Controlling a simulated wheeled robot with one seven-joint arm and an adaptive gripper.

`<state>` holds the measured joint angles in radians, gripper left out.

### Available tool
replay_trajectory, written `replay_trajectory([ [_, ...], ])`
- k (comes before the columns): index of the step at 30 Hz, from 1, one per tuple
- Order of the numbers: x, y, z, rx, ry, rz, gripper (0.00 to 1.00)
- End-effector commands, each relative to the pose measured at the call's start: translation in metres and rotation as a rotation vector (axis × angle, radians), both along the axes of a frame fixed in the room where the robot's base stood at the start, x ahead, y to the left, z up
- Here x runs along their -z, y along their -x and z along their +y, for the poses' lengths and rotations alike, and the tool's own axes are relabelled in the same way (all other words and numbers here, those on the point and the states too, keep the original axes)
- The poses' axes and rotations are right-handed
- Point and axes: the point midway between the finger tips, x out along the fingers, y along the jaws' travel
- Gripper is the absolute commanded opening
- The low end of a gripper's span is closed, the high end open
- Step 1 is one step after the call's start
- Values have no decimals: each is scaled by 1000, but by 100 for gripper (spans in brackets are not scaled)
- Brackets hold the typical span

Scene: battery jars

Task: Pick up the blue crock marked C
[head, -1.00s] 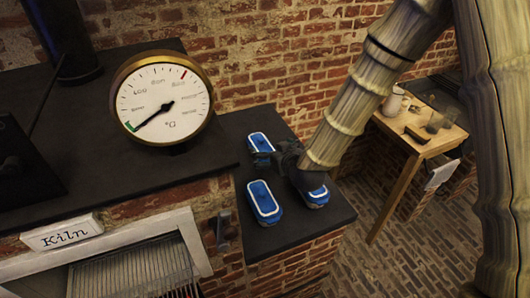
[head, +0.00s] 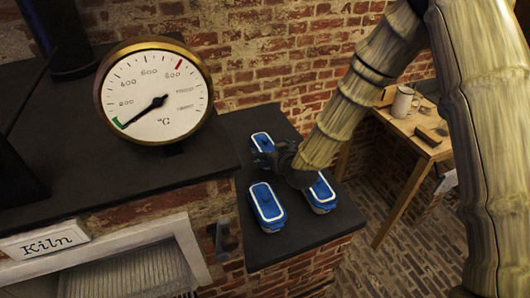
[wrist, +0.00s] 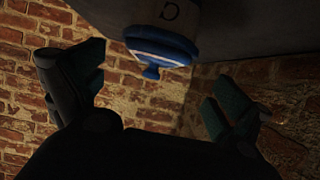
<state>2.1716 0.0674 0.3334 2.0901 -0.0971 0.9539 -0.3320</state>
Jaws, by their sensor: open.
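In the head view three blue-lidded crocks stand on a dark ledge: a back one (head: 261,140), a front left one (head: 266,204) and a right one (head: 322,194). Their letters cannot be read there. My gripper (head: 265,159) is just in front of the back crock, and my arm partly hides the right one.
A kiln with a large dial gauge (head: 155,95) stands to the left, higher than the ledge (head: 285,243). A brick wall (head: 270,50) rises behind. A wooden table (head: 425,147) with a mug (head: 402,102) is at the right.

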Motion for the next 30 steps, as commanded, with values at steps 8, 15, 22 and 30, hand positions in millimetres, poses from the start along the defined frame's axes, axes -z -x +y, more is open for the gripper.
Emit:
replay_trajectory([
  [8,5,-9,4,-2,0,1,100],
  [15,16,-27,6,-3,0,2,100],
  [22,26,-44,13,-4,0,0,100],
  [30,29,-47,14,-4,0,0,100],
])
